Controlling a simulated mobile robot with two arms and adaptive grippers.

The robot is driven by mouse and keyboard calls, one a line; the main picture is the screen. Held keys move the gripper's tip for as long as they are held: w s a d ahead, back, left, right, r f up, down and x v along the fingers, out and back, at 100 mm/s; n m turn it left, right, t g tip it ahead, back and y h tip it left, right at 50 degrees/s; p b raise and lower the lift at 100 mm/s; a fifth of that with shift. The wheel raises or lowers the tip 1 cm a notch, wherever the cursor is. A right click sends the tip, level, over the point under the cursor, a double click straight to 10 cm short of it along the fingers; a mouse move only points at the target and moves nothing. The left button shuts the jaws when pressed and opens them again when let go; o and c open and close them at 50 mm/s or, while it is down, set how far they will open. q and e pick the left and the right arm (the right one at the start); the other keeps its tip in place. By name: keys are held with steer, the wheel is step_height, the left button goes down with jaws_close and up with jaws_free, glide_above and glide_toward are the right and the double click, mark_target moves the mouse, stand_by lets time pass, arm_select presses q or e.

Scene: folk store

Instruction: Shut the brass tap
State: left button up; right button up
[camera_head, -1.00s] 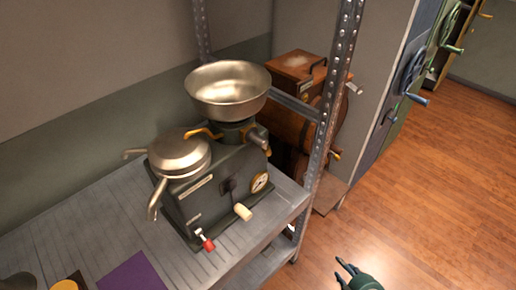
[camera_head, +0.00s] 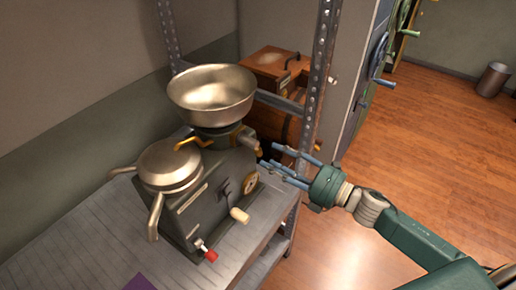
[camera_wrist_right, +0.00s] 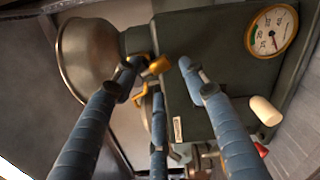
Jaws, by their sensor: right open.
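A grey-green machine (camera_head: 205,205) with a metal bowl (camera_head: 212,95) on top stands on a metal shelf. Just under the bowl a curved brass tap handle (camera_head: 194,141) points to the left. In the right wrist view, brass parts (camera_wrist_right: 158,66) show near my fingertips, beside the bowl. My right gripper (camera_head: 277,164) is open and empty, its blue fingers spread, just right of the machine's upper right corner. In the wrist view its fingers (camera_wrist_right: 160,75) point at the machine's body, and one partly covers the brass. My left gripper is out of view.
A gauge (camera_head: 250,184), a cream-knobbed crank (camera_head: 240,215) and a red knob (camera_head: 210,255) sit on the machine's front. A perforated shelf post (camera_head: 318,90) rises close behind my right gripper.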

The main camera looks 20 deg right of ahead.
mark_target(262, 153)
steer(key=p+x, duration=0.1)
steer(key=x, duration=0.5)
steer(key=shift+w+a, duration=0.1)
steer(key=shift+a, duration=0.05)
steer(key=shift+c, duration=0.5)
jaws_close()
